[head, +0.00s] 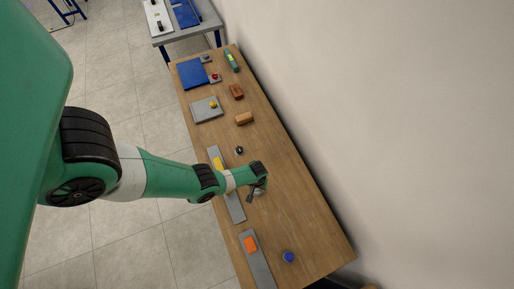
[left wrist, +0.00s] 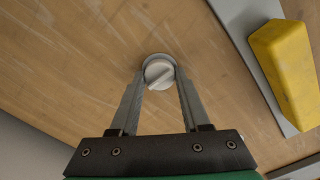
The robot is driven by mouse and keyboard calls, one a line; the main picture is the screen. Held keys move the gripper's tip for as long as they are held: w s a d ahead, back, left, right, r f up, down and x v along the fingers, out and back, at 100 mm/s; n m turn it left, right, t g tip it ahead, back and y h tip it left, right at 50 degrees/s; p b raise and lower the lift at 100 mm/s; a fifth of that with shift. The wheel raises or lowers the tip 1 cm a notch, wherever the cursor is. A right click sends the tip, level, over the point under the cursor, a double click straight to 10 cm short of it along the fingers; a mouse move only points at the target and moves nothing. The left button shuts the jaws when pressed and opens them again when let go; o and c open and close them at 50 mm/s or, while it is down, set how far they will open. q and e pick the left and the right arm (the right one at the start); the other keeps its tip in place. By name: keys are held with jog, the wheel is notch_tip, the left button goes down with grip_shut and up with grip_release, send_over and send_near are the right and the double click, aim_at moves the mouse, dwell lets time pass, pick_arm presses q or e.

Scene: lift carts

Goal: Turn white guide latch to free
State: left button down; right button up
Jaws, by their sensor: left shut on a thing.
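The white guide latch (left wrist: 159,72) is a round white knob with a raised ridge across its face, seen in the left wrist view on the wooden table. The ridge runs diagonally, from lower left to upper right. My left gripper (left wrist: 159,76) is shut on the knob, with one grey finger on either side of it. In the head view my left gripper (head: 258,186) is low over the table and mostly hides the latch. My right gripper is in neither view.
A yellow block (left wrist: 284,72) sits on a grey rail (left wrist: 236,15) right of the latch in the wrist view. A wall borders the table's right side.

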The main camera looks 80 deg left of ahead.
pick_arm(q)
jog(key=m, duration=0.3)
jog(key=shift+m, duration=0.4)
jog(key=m, duration=0.4)
jog(key=shift+m, duration=0.3)
jog(key=m, duration=0.4)
jog(key=shift+d+m, duration=0.1)
jog(key=shift+m, duration=2.2)
jog(key=shift+c, duration=1.9)
grip_release()
